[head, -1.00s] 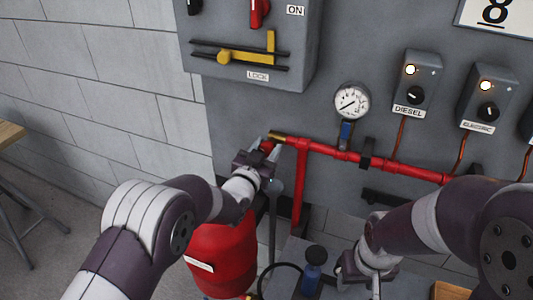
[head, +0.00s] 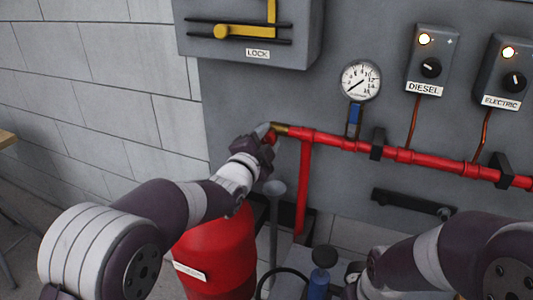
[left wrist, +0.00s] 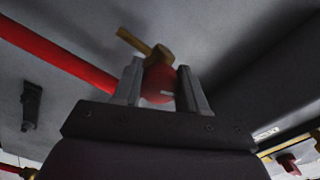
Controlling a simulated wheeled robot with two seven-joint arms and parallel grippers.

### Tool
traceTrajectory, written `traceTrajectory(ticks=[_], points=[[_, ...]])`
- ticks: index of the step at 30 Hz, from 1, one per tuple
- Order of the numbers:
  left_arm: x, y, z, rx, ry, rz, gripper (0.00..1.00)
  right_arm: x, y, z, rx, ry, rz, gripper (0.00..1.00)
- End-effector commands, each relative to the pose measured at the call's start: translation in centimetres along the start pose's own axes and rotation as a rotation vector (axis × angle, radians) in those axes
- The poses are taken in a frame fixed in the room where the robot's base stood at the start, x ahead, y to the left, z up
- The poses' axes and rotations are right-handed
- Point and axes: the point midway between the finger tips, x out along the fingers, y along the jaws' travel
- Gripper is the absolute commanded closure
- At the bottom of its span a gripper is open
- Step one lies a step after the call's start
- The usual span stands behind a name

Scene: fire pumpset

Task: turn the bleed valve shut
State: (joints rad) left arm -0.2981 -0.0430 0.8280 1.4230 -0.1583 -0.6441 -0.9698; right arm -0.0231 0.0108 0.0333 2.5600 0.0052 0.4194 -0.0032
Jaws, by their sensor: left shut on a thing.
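The bleed valve has a brass body (head: 281,128) at the left end of the red pipe and a round red knob (head: 271,138). In the left wrist view, the red knob (left wrist: 158,84) with a pale mark sits between the two grey fingers of my left gripper (left wrist: 161,90), and the brass part (left wrist: 152,50) shows beyond it. My left gripper (head: 266,134) is shut on this knob and partly hides it in the head view. My right gripper is mostly cut off at the bottom of the head view, and its fingers cannot be made out.
The red pipe (head: 344,143) runs right along the grey panel, with a pressure gauge (head: 360,80) above it. Diesel (head: 430,65) and electric (head: 504,75) control boxes have lit lamps. A red tank (head: 217,252) stands below my left arm. A blue bottle-like object (head: 319,282) stands lower right.

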Motion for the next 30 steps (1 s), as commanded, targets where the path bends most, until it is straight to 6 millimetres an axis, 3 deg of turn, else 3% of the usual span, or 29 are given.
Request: traceTrajectory(ticks=[1,3,12,30], points=[[0.0,0.7,0.4,0.034,-0.001,0.001,0.88,1.3,0.0,0.2,0.0,0.0,0.0,0.48],[0.0,0.7,0.4,0.089,-0.001,0.002,0.88,2.1,0.0,0.2,0.0,0.0,0.0,0.48],[0.0,0.5,0.3,0.264,-0.001,0.004,0.88,4.5,0.0,0.5,0.0,0.0,0.0,0.48],[0.0,0.1,0.1,0.347,-0.002,0.006,0.88,5.4,0.0,0.6,0.0,0.0,0.0,0.48]])
